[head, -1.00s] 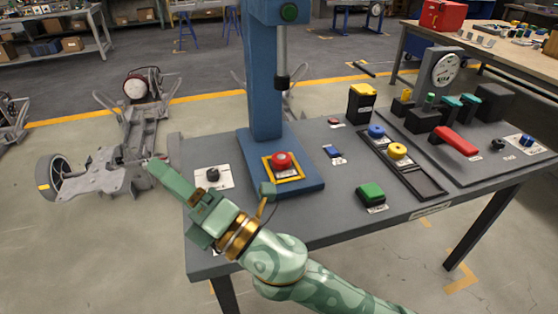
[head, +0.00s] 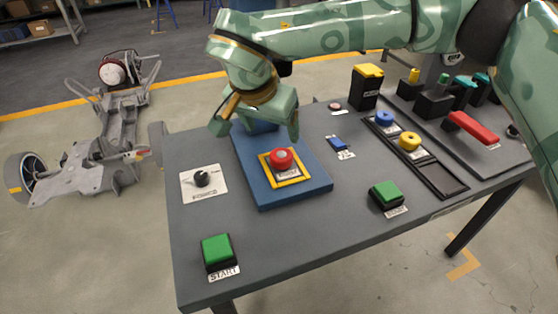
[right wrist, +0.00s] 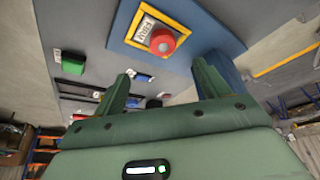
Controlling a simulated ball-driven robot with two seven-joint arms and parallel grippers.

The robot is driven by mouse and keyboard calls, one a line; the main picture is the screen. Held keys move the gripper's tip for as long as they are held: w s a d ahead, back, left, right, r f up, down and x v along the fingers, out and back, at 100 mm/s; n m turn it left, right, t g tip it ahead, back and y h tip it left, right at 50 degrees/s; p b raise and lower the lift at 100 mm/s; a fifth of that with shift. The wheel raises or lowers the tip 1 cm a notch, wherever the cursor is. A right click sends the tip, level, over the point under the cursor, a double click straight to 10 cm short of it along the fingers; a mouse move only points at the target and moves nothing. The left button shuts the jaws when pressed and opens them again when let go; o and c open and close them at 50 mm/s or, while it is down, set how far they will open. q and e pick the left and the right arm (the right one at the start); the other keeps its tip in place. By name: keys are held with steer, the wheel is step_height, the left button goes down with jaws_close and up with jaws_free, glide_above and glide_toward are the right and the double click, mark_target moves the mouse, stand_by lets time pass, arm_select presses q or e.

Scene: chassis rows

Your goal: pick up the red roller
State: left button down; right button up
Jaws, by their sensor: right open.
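Nothing in view is plainly a red roller. A red mushroom button (head: 282,158) sits on a yellow-edged plate on the blue press base (head: 313,190); it also shows in the right wrist view (right wrist: 163,41). A long red handle-like piece (head: 472,127) lies at the right of the bench. My right gripper (head: 255,127) is open and empty, pointing down above the press base, just behind and left of the red mushroom button. It also shows in the right wrist view (right wrist: 163,72). My left gripper is not in view.
The grey bench (head: 270,238) also bears green buttons (head: 217,250), a black knob (head: 202,178), a blue button (head: 384,118) and a yellow button (head: 410,140). My right arm hides the press column. The bench's front middle is clear. A chassis (head: 95,155) stands at left.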

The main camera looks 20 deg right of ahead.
steer(key=b, duration=0.2)
glide_above(280, 156)
steer(key=s+a, duration=0.2)
steer(key=f, duration=0.6)
steer(key=shift+s+f, duration=0.2)
steer(key=shift+f, duration=0.1)
steer(key=shift+w+d+f, duration=0.15)
steer(key=shift+f, duration=0.15)
steer(key=shift+f+b, duration=0.15)
steer(key=shift+b, duration=0.2)
steer(key=b+x, duration=0.2)
steer(key=x, duration=0.1)
steer(key=b+x, duration=0.1)
steer(key=x, duration=0.1)
steer(key=shift+w, duration=0.3)
steer(key=shift+d+f, duration=0.1)
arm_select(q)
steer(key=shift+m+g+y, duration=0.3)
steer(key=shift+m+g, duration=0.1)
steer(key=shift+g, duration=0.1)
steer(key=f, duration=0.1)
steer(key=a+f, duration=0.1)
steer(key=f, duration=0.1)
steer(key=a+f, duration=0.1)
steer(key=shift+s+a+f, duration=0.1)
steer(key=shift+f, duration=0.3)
arm_select(e)
steer(key=c, duration=1.2)
